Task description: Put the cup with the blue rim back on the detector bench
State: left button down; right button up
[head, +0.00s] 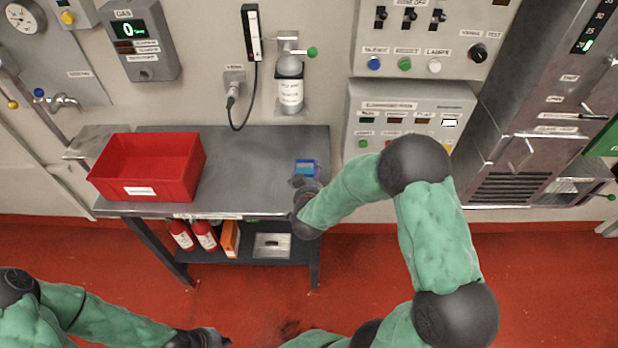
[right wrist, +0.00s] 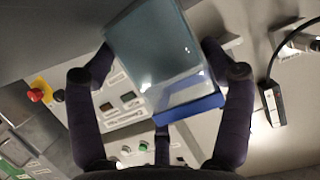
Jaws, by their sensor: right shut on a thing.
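The cup with the blue rim (head: 305,169) shows at the right end of the metal bench (head: 262,165) in the head view. In the right wrist view the cup (right wrist: 155,50) is a boxy, see-through grey vessel with a blue band at its lower edge. My right gripper (head: 303,184) is shut on it, one finger on each side. I cannot tell whether the cup touches the bench top. My left gripper (head: 208,338) is low at the bottom of the head view, away from the bench; its fingers are too unclear to read.
A red crate (head: 170,192) stands on the bench's left part. Bare bench top lies between it and the cup. Red bottles (head: 205,236), an orange box (head: 230,238) and a metal box (head: 272,246) are on the lower shelf. A canister (head: 290,90) hangs on the wall behind.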

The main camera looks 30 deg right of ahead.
jog(key=o, duration=1)
jog(key=shift+o, duration=0.2)
jog(key=shift+r+p, duration=0.2)
jog(key=shift+p, duration=0.1)
jog(key=p+v, duration=0.3)
jog(key=v, duration=0.9)
